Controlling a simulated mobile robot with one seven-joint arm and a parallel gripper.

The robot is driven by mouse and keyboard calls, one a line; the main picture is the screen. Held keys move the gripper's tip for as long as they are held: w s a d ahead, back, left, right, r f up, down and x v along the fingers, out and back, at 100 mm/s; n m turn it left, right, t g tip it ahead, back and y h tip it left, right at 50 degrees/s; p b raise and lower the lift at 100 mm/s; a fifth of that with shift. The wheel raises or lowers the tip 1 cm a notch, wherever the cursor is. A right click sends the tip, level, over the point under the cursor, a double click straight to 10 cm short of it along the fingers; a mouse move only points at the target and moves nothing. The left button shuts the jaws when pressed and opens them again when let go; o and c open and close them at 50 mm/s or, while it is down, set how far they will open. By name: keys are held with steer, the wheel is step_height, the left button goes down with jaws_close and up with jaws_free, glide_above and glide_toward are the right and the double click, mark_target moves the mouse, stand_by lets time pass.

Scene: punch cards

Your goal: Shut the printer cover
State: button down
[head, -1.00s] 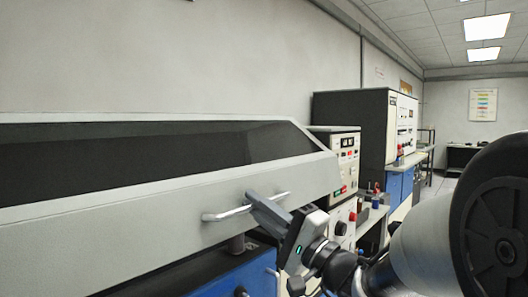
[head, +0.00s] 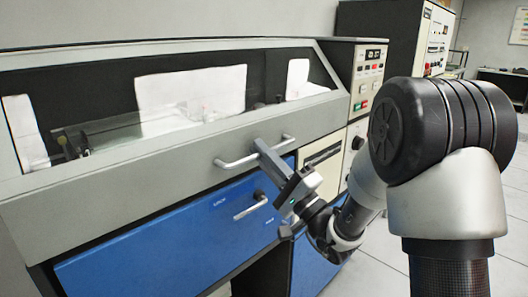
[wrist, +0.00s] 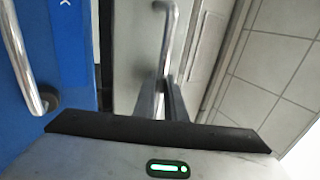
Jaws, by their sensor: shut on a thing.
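The printer cover (head: 120,150) is a grey frame with a clear window, sloping down at the front of the cabinet. Its lower edge lies close above the blue front panel (head: 180,235); I cannot tell whether it sits flush. A silver bar handle (head: 232,163) is fixed on the cover's front, right of its middle. My gripper (head: 262,148) is shut on this handle, coming from the lower right. In the wrist view the handle (wrist: 172,35) runs up from between my fingers (wrist: 164,88).
White paper (head: 190,95) shows behind the window. The blue panel has its own silver handle (head: 251,206), just below my gripper; this handle stands at the left in the wrist view (wrist: 20,55). A control unit (head: 368,75) stands at the right. Tiled floor (head: 375,265) is open at the lower right.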

steer(key=shift+a+f, duration=0.2)
steer(key=shift+f, duration=0.25)
steer(key=c, duration=1.8)
jaws_free()
steer(key=shift+f, duration=0.1)
steer(key=shift+s+d+f, duration=0.1)
steer(key=shift+d+f, duration=0.1)
steer(key=shift+r+v, duration=0.2)
steer(key=shift+v, duration=3.95)
steer(key=shift+r+v, duration=0.2)
steer(key=shift+v, duration=4)
steer(key=shift+s+d, duration=0.1)
